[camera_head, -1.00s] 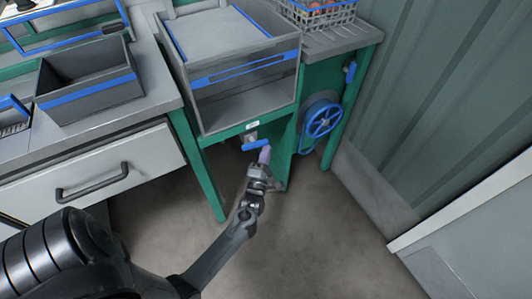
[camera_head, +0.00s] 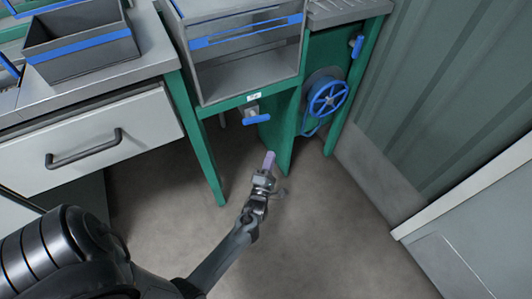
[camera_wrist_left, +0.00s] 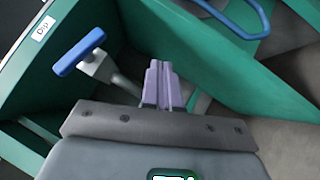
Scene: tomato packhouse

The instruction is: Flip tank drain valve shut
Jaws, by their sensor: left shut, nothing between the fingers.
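The drain valve has a blue lever handle (camera_head: 257,119) on a grey body under the grey tank (camera_head: 245,79). In the left wrist view the blue handle (camera_wrist_left: 79,52) is at the upper left, on a pale stem. My left gripper (camera_head: 268,160) is below the valve in the head view, apart from the handle. Its pale purple fingers (camera_wrist_left: 161,85) are shut with nothing between them, to the right of the handle in the wrist view. In the head view the handle lies roughly crosswise. My right gripper is out of view.
A blue handwheel (camera_head: 328,98) is on the green stand to the right of the valve. A green leg (camera_head: 200,145) stands to the left. A white drawer (camera_head: 90,140) is further left. The floor (camera_head: 310,230) in front is clear.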

